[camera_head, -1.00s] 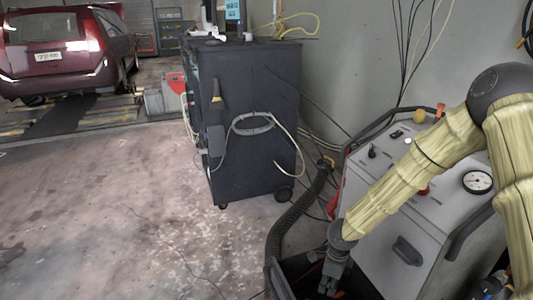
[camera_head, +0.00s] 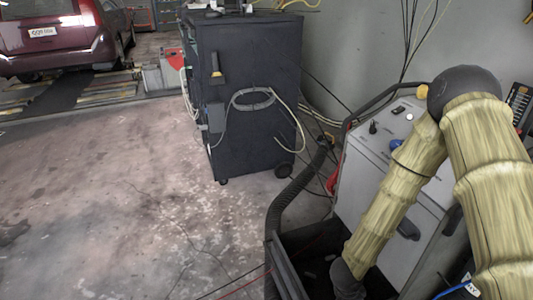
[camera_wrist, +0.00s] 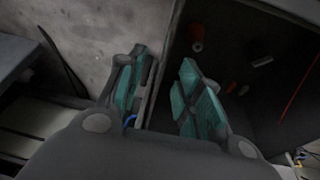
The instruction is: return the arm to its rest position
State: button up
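My arm, in a straw-coloured sleeve with a dark elbow, comes in at the right of the head view and bends down to the bottom edge. My gripper is largely out of the head view; only the dark wrist part shows there, over a dark open bin (camera_head: 283,268). In the wrist view my gripper (camera_wrist: 165,80) has two teal-padded fingers apart, with nothing visible held between them. The fingers are near the wall of the dark bin (camera_wrist: 172,50), which has small red and grey items inside.
A grey machine cabinet (camera_head: 358,168) stands close behind and beside my arm, with a black hose (camera_head: 287,195) along its left. A dark wheeled cabinet (camera_head: 250,130) stands farther back. A red car (camera_head: 60,40) is at the far left. The floor (camera_head: 120,200) at left is clear.

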jog(key=s+a+f+n+y, duration=0.1)
jog(key=s+f+n, duration=0.2)
jog(key=s+n, duration=0.65)
jog(key=s+a+f+n+y, duration=0.2)
jog(key=s+n, duration=0.3)
jog(key=s, duration=0.9)
notch_tip(320, 180, down, 21)
jog(key=b, duration=2.1)
notch_tip(320, 180, up, 38)
jog(key=p, duration=3.8)
jog(key=shift+w, duration=0.4)
jog(key=shift+d+r, duration=0.1)
jog(key=shift+w+f, duration=0.2)
jog(key=shift+w, duration=0.2)
